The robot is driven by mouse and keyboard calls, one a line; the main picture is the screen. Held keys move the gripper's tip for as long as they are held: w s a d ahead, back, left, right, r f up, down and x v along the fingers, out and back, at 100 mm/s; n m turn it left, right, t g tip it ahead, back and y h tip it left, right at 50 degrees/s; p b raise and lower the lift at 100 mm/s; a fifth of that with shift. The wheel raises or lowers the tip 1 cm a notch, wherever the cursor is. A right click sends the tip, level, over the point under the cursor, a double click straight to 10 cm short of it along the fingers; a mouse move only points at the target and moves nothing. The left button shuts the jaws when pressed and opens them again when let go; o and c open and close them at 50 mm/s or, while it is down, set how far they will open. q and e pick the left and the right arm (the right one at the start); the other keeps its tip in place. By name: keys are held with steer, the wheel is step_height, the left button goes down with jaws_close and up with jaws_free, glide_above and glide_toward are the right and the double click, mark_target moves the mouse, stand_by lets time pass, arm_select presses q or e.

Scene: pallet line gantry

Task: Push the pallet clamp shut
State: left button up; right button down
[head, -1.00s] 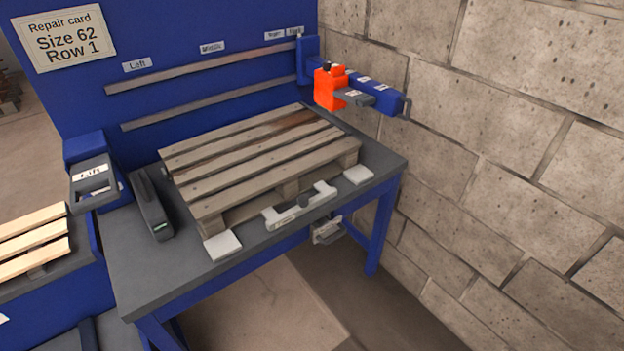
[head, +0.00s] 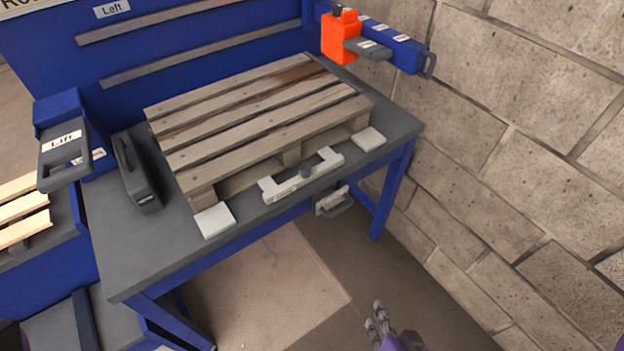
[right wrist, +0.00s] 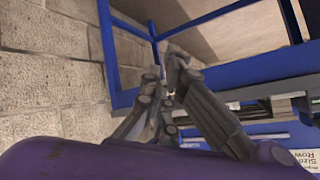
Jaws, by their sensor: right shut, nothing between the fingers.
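A wooden pallet (head: 262,119) lies on the grey workbench. At its front side is a pale clamp-like bar (head: 285,187) with a dark knob, near the bench's front edge. Below that edge hangs a small labelled bracket with a grey handle (head: 340,207). I cannot tell which of these parts is the pallet clamp, or whether it is closed. My right gripper (head: 377,312) is shut and empty, low over the floor, in front of the bench and apart from it. It also shows in the right wrist view (right wrist: 168,75). My left gripper is out of view.
White pads (head: 214,220) lie by the pallet's front corners. A black tool (head: 137,175) lies left of the pallet, beside a "Lift" handle (head: 62,158). An orange block (head: 340,37) sits on a blue arm at the back right. A block wall (head: 530,130) bounds the right.

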mark_target(307, 173)
arm_select(q)
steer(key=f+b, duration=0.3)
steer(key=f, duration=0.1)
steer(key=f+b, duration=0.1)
steer(key=b, duration=0.1)
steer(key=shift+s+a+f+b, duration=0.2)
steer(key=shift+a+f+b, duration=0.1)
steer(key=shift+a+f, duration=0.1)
arm_select(e)
steer(key=w+a+r+m+t+y, duration=0.2)
steer(key=w+a+r+m, duration=0.3)
steer(key=w, duration=0.4)
steer(key=w+a+r+m+t+y, duration=0.3)
steer(key=w+a+r+m, duration=0.2)
steer(key=w+r, duration=0.2)
steer(key=shift+w+r+m+t, duration=0.3)
steer(key=shift+w+t, duration=0.1)
steer(key=shift+w, duration=0.55)
steer(key=p+x, duration=0.2)
steer(key=x, duration=1.1)
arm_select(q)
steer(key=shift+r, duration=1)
arm_select(e)
steer(key=shift+w+a+f, duration=0.1)
steer(key=shift+w+a, duration=0.15)
steer(key=shift+w, duration=0.2)
